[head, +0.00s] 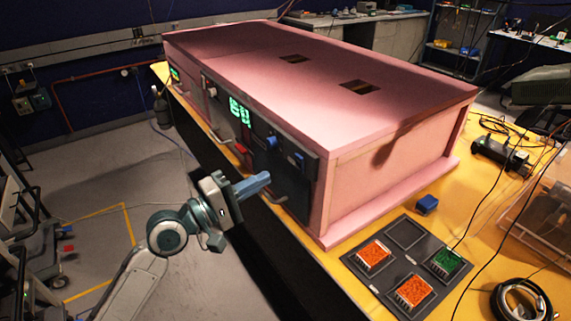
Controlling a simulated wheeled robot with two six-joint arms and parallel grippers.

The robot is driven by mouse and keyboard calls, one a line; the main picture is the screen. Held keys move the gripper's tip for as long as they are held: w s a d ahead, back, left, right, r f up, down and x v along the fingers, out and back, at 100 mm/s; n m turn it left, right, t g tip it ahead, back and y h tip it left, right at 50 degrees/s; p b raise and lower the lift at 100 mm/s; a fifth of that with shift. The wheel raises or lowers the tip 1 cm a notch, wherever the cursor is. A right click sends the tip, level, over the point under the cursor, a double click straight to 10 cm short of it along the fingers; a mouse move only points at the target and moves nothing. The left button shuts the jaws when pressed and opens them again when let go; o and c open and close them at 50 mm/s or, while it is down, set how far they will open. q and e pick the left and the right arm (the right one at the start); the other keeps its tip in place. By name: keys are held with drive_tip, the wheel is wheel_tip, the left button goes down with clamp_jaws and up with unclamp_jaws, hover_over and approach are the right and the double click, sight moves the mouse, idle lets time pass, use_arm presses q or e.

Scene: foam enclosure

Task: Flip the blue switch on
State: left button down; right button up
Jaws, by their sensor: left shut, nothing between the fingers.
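The pink foam enclosure (320,80) stands on a yellow table, with a dark control panel along its front side. A blue switch (297,159) sits near the right end of that panel; its position is too small to tell. A smaller blue knob (271,142) is to its left. My left gripper (268,177) is shut and empty, its blue-grey fingers pointing right toward the panel. It appears below and left of the blue switch, apart from it in the picture. My right gripper is not in view.
A red switch (242,153) and a green lit display (240,111) are further left on the panel. Metal handles stick out below, one near my fingers (274,197).

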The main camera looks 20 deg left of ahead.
sight(298, 159)
use_arm(q)
drive_tip(key=p+x, duration=0.2)
drive_tip(key=x, duration=0.3)
drive_tip(key=shift+w+d+r, duration=0.2)
drive_tip(key=shift+w+d, duration=0.05)
drive_tip(key=shift+d, duration=0.05)
drive_tip(key=shift+w+d, duration=0.4)
drive_tip(key=shift+w, duration=0.15)
drive_tip(key=shift+r+p, duration=0.1)
drive_tip(key=shift+p, duration=0.25)
drive_tip(key=shift+w, duration=0.1)
